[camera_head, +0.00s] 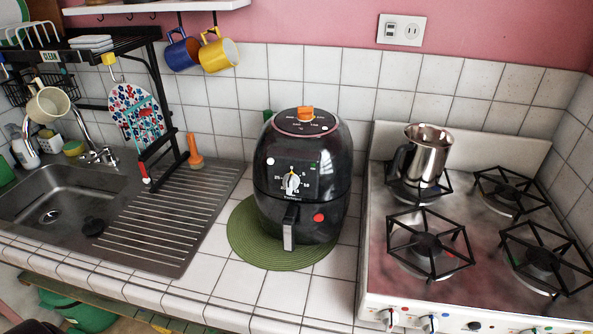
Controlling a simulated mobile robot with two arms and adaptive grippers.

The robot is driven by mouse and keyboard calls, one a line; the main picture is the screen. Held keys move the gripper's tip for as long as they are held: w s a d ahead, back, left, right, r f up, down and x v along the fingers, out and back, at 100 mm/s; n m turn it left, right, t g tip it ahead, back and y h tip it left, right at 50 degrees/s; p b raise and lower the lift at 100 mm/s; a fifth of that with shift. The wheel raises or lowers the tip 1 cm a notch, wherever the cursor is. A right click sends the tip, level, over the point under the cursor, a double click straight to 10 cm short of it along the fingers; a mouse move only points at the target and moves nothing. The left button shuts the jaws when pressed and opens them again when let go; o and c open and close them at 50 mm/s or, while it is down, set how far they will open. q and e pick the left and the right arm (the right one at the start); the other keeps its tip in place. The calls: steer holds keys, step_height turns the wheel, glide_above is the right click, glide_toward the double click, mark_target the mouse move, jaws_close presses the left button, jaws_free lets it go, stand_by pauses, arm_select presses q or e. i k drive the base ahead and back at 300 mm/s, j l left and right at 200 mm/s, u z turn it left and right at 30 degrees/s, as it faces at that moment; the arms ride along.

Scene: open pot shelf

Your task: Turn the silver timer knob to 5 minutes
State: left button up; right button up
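A black air fryer (270,205) stands upright on the counter. A silver knob (291,184) is on its front face, with white marks and numbers around it; its pointer looks near upright, but the exact setting is too small to read. A second knob, orange (306,113), is on top of the fryer. A silver handle (288,232) is below the front knob, and a red dot (319,217) is to the right. Neither of my grippers can be made out in the head view, and nothing touches the knob.
The fryer stands on a round green mat (243,238). A gas stove (372,270) with a steel pot (428,155) is close on the right. A sink (75,200) and dish rack (155,110) are left. Tiled counter in front is clear. Mugs (182,52) hang above.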

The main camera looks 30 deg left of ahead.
mark_target(291, 180)
steer(key=l+u, duration=0.1)
steer(key=u, duration=0.35)
steer(key=l+u, duration=0.1)
steer(key=u, duration=0.35)
